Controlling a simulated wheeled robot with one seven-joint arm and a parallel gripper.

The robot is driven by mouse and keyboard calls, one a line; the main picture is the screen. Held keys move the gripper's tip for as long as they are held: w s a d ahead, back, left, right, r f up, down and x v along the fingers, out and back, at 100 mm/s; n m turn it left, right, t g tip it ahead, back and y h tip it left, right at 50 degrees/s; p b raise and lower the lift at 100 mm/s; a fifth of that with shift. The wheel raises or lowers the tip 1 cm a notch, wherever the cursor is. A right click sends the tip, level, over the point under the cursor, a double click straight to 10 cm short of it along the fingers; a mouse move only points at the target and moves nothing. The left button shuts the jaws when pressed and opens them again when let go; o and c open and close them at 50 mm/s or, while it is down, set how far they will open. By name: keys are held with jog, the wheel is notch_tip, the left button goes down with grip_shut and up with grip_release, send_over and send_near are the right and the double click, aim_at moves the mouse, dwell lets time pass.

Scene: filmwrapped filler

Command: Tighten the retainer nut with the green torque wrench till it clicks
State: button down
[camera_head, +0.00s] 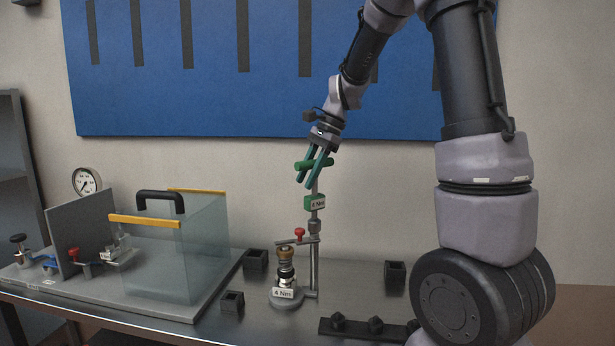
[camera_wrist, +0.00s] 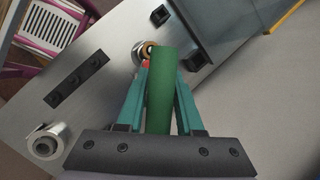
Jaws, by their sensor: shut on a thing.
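The green torque wrench (camera_head: 315,203) stands upright in the head view, with a "4 Nm" label on its green block and a green crossbar handle at its top. My gripper (camera_head: 313,166) is shut on that green handle (camera_wrist: 161,90), which lies between the teal fingers in the wrist view. The wrench's lower end is beside or at the top of a post. A fitting with a brass-coloured top (camera_head: 285,253) stands on a round base labelled "4 Nm", left of the post. I cannot tell which part is the retainer nut.
A red-knobbed clamp (camera_head: 299,232) is on the post. Black square holders (camera_head: 256,261) stand around it, and a dark rack (camera_head: 362,328) lies in front. A clear guard with a yellow edge (camera_head: 145,221) and a gauge (camera_head: 87,181) stand left. The blue wall panel is behind.

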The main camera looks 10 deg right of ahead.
jog(key=shift+f, duration=1.05)
jog(key=shift+w+m+t, duration=0.25)
jog(key=shift+m+t, duration=0.45)
jog(key=shift+m, duration=0.9)
jog(key=shift+w+m+t, duration=0.1)
jog(key=shift+m+t, duration=0.2)
jog(key=shift+m, duration=0.3)
jog(key=shift+w+m+t+h, duration=0.2)
jog(key=shift+m+t+h, duration=0.15)
jog(key=shift+m, duration=0.65)
